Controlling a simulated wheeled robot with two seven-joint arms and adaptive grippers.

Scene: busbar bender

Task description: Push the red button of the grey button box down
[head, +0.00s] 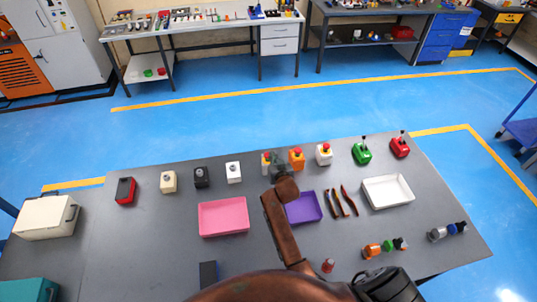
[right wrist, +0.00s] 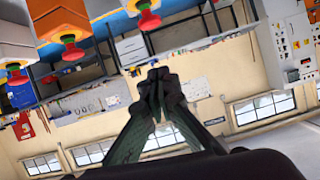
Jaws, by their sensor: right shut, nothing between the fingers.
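The button box (head: 265,170) with a red button on a yellow collar stands at the back middle of the table in the head view, partly hidden by my right gripper; its grey colour is hard to make out there. My right gripper (head: 279,160) is shut and empty, just right of this box and in front of the orange one. In the upside-down right wrist view, the shut fingertips (right wrist: 162,82) show below a red button (right wrist: 149,20) on a yellow collar, apart from it in the picture. Whether they touch the box cannot be told. My left gripper is not in view.
An orange button box (head: 297,162) and a white one (head: 324,157), both with red buttons, stand close on the right. A white switch box (head: 233,174) stands to the left. Pink (head: 223,232) and purple (head: 310,218) trays lie in front.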

